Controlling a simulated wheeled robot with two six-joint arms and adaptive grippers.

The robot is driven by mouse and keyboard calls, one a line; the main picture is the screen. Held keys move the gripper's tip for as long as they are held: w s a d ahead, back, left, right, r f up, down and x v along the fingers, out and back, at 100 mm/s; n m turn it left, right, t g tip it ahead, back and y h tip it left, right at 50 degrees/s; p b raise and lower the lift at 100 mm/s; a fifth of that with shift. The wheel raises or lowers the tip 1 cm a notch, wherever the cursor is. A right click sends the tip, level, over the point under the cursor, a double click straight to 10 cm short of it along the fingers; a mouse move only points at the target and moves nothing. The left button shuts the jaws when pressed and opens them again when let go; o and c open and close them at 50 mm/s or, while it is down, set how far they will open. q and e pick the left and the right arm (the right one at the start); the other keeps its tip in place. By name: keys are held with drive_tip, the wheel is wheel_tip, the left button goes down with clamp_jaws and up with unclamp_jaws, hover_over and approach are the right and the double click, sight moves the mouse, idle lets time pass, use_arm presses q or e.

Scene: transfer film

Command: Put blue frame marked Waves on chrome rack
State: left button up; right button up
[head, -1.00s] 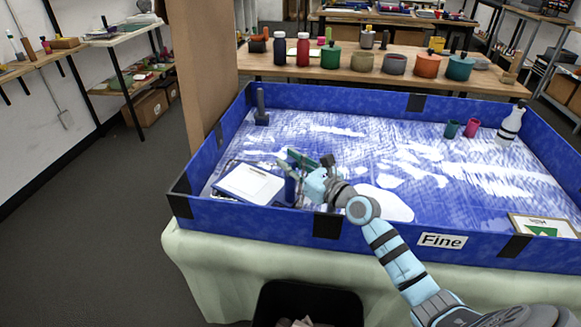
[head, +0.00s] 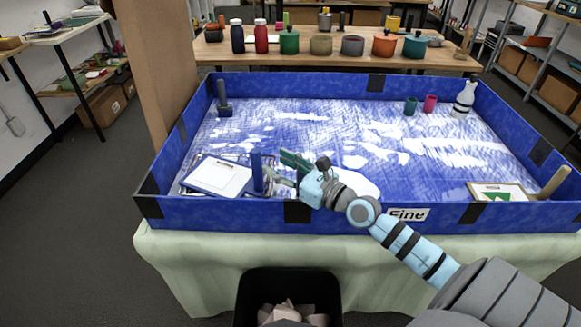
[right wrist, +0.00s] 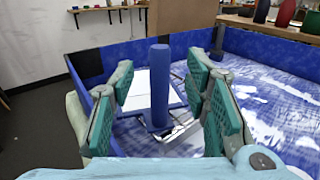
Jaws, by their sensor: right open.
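A blue-edged frame with a white face (head: 218,177) lies in the left front of the blue tray; it also shows in the right wrist view (right wrist: 137,90). No "Waves" marking is readable. A blue upright post (head: 256,172) stands at its right end; I cannot tell whether it is joined to the frame. My right gripper (head: 278,170) is open and empty, just right of the post. In the right wrist view, the post (right wrist: 160,85) appears in the gap between the green-padded fingers. Thin shiny metal shows at the frame's edge, possibly the chrome rack, mostly hidden. My left gripper is not in view.
The blue tray's walls (head: 200,212) surround the work area. A dark post on a base (head: 223,100), two cups, a white bottle (head: 463,100) and a green-pictured frame (head: 495,192) with a wooden handle (head: 553,183) stand or lie inside. The tray's middle is largely clear.

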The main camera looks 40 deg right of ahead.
drive_tip(key=v, duration=0.3)
drive_tip(key=shift+s+d, duration=0.1)
drive_tip(key=shift+s, duration=0.25)
drive_tip(key=shift+f, duration=0.1)
